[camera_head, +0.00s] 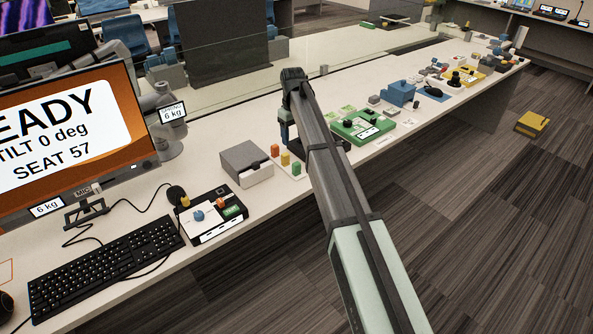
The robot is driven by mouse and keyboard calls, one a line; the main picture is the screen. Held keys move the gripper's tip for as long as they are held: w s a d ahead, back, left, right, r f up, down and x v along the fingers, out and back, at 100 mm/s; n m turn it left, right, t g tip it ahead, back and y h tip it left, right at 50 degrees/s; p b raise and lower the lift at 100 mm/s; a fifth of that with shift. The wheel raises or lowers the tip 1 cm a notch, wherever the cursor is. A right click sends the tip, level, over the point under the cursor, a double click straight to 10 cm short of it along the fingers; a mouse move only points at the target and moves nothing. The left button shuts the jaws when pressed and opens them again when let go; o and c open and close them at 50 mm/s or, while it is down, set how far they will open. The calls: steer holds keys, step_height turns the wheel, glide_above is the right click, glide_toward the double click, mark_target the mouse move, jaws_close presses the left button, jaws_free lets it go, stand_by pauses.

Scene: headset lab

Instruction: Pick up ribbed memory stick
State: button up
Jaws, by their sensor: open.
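I cannot pick out a ribbed memory stick for certain at this size. Three small upright blocks stand on a white plate (301,175) on the bench: an orange one (275,150), a yellow one (285,159) and a green one (296,168). Their surface detail is too small to tell ribs. My gripper (289,140) points down at the end of my arm, just behind and right of these blocks. It is open, and I see nothing held in it. My own arm link hides part of it and the bench behind.
A grey box (246,163) stands left of the blocks. A control panel (212,212), keyboard (105,262) and monitor (70,140) are further left. A green device (362,127) and blue box (401,93) lie to the right. A glass screen (225,75) runs behind the bench.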

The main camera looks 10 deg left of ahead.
mark_target(297, 163)
step_height(297, 163, down, 8)
steer(key=shift+d, duration=0.1)
steer(key=shift+s+d+f, duration=0.1)
steer(key=shift+d+f, duration=0.05)
steer(key=shift+f, duration=0.75)
steer(key=shift+d+f, duration=0.2)
steer(key=shift+f, duration=0.65)
steer(key=shift+s+d+f, duration=0.1)
steer(key=shift+d+f, duration=0.05)
steer(key=shift+f, duration=0.75)
steer(key=shift+c, duration=0.3)
steer(key=c, duration=1)
steer(key=shift+r, duration=6.3)
steer(key=shift+w, duration=0.15)
